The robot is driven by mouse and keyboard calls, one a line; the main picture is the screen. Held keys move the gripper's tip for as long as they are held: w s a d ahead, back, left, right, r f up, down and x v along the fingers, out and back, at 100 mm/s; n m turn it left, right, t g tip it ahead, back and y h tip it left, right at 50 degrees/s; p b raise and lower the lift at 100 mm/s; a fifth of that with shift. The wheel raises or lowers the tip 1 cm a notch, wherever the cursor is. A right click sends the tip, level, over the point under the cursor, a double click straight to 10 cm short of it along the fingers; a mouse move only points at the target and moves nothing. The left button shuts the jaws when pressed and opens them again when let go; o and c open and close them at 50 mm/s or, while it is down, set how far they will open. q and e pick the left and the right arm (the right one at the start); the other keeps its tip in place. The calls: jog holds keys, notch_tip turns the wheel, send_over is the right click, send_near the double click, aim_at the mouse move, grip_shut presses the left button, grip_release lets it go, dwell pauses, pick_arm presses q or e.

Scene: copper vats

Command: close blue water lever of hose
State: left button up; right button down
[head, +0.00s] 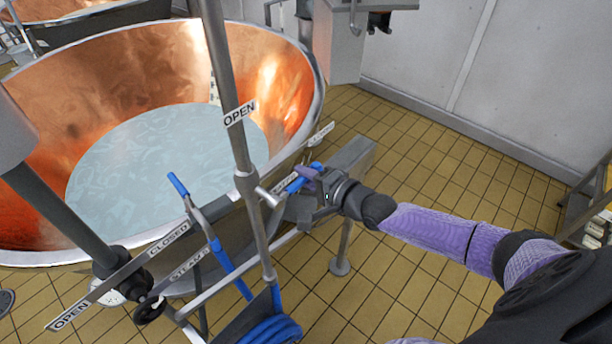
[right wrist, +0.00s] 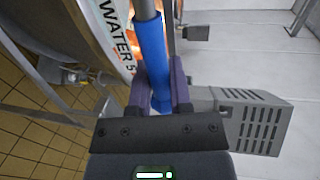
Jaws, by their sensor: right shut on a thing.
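The blue water lever (head: 294,186) sticks out from the pipework at the front right rim of the copper vat in the head view. My right gripper (head: 310,178) is at this lever, with its arm coming in from the right. In the right wrist view the lever's blue sleeve (right wrist: 151,50) runs between the two purple fingers (right wrist: 158,95), which are shut on it. A "WATER 5" label (right wrist: 116,38) is beside it. The blue hose (head: 272,331) hangs coiled at the bottom of the head view. My left gripper is not in view.
The copper vat (head: 300,95) holds pale liquid. An upright pipe (head: 228,75) with an OPEN sign (head: 240,113) stands left of my right gripper. CLOSED (head: 168,238) and STEAM signs mark a rail at lower left. Tiled floor (head: 440,150) is clear on the right.

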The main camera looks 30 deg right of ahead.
jog(key=shift+f, duration=0.15)
jog(key=c, duration=0.6)
grip_release()
jog(key=p+v, duration=0.2)
jog(key=v, duration=0.8)
